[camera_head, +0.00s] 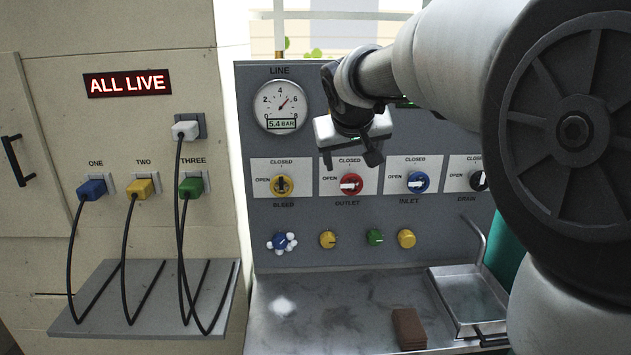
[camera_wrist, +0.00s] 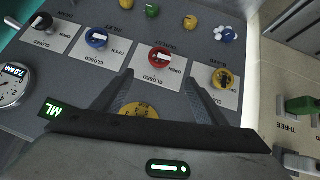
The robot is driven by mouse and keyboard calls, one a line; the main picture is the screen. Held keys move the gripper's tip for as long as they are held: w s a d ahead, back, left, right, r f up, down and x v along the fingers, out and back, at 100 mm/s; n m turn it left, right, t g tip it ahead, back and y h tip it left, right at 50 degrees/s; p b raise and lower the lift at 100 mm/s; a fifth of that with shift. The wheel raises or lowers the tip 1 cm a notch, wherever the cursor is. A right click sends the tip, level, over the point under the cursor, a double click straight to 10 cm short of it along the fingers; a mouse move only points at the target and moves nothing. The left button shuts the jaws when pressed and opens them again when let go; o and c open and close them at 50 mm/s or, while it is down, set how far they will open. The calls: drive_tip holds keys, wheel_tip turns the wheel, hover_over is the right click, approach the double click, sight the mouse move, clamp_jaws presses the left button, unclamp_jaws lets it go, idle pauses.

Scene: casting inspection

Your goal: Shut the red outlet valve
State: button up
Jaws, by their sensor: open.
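The red outlet valve (camera_head: 351,184) sits on the grey panel above the OUTLET label. Its white handle lies sideways, pointing left to the OPEN mark; CLOSED is printed above it. In the wrist view the red valve (camera_wrist: 160,62) shows beyond the fingertips, its handle also toward OPEN. My gripper (camera_head: 352,157) is in front of the panel, just above the valve in the picture. In the wrist view my gripper (camera_wrist: 158,84) has its fingers spread apart, empty and apart from the valve.
The yellow bleed valve (camera_head: 281,186) and blue inlet valve (camera_head: 418,182) flank the outlet. The black drain valve (camera_head: 479,180) is partly hidden by my arm. Small knobs (camera_head: 375,237) sit below. A brown block (camera_head: 408,329) and a metal tray (camera_head: 462,305) rest on the bench.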

sight(351, 182)
drive_tip(key=p+x, duration=0.1)
drive_tip(key=x, duration=1.6)
drive_tip(key=shift+s, duration=0.1)
drive_tip(key=c, duration=1)
drive_tip(key=shift+c, duration=0.2)
